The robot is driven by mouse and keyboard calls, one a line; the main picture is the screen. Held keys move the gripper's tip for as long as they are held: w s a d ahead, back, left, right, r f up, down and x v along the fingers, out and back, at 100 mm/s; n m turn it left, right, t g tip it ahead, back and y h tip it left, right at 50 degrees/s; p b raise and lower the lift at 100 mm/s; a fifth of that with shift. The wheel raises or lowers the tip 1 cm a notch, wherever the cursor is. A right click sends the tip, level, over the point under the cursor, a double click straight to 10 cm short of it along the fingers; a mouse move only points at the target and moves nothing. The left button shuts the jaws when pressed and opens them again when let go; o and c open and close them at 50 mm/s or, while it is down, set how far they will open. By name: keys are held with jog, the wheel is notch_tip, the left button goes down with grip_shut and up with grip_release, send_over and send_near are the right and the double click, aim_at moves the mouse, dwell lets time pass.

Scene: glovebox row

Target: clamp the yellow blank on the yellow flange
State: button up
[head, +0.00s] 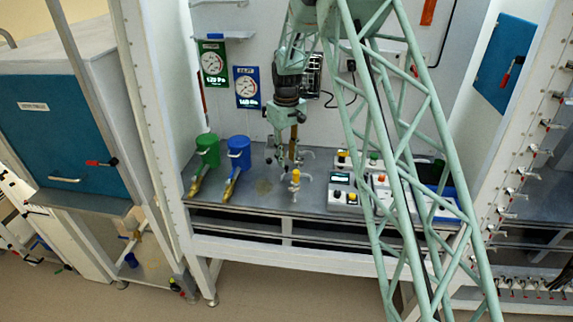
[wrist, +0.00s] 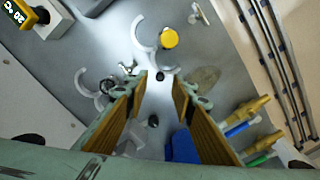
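A yellow round cap (head: 295,175) sits upright on a pale fitting on the grey bench. In the wrist view it is a yellow disc (wrist: 169,38) beyond my fingertips. I cannot tell whether this is the blank, the flange, or both together. A pale curved clamp piece (wrist: 143,36) lies beside the disc, and other curved pieces (wrist: 86,84) lie to the left. My gripper (head: 293,158) points down behind the yellow cap. In the wrist view my gripper (wrist: 162,80) has its brown-padded fingers apart, with nothing held between them.
A green canister (head: 206,150) and a blue canister (head: 238,152) with brass-coloured fittings stand on the left of the bench. A control box (head: 342,178) with buttons is at the right. Two gauges (head: 213,64) hang on the back wall.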

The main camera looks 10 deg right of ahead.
aim_at(289, 173)
jog(key=shift+f, duration=1.7)
grip_shut()
